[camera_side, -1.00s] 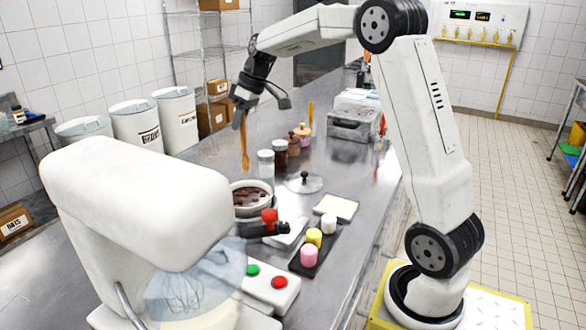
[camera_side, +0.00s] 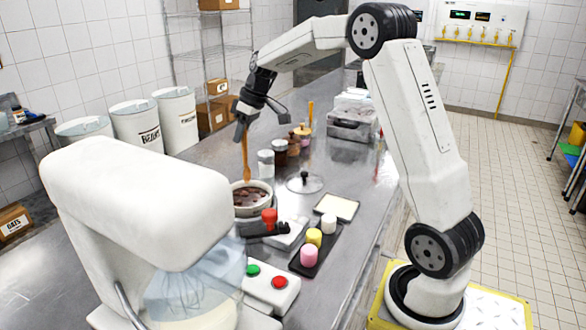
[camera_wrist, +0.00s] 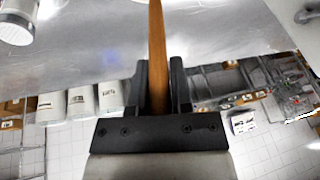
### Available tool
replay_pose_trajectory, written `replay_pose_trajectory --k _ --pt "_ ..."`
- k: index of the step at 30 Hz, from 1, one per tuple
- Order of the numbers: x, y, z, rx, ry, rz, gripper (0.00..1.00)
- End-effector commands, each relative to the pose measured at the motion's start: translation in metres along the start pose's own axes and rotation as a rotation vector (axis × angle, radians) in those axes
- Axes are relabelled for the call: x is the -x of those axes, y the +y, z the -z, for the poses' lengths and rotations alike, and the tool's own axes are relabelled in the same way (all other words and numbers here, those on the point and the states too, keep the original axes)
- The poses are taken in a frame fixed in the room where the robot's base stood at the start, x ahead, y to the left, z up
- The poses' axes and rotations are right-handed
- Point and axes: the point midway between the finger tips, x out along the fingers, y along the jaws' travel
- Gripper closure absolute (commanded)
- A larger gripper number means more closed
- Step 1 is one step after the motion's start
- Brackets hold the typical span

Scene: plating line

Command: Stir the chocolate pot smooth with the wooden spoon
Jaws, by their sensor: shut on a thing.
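My gripper (camera_side: 244,113) is shut on the handle of the wooden spoon (camera_side: 245,155), which hangs nearly upright with its lower end down at the chocolate pot. The chocolate pot (camera_side: 266,208) is a pale round pot with dark, lumpy-looking chocolate (camera_side: 249,196) in it. The spoon's lower end is over or just inside the pot's far rim; I cannot tell whether it touches the chocolate. In the wrist view the spoon (camera_wrist: 157,50) stands between the two black fingers of my gripper (camera_wrist: 158,85). The pot is not clearly seen there.
A glass lid (camera_side: 305,184) with a black knob lies right of the pot. Jars (camera_side: 266,163) stand close behind it. A dark tray (camera_side: 322,250) with pink, yellow and white pieces is in front right. A large white mixer (camera_side: 140,205) fills the front left.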

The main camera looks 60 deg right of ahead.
Motion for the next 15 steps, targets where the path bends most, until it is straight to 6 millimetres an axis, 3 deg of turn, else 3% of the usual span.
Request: replay_pose_trajectory --k 15 --pt "-0.027 0.004 -0.01 0.0 -0.001 0.0 1.0"
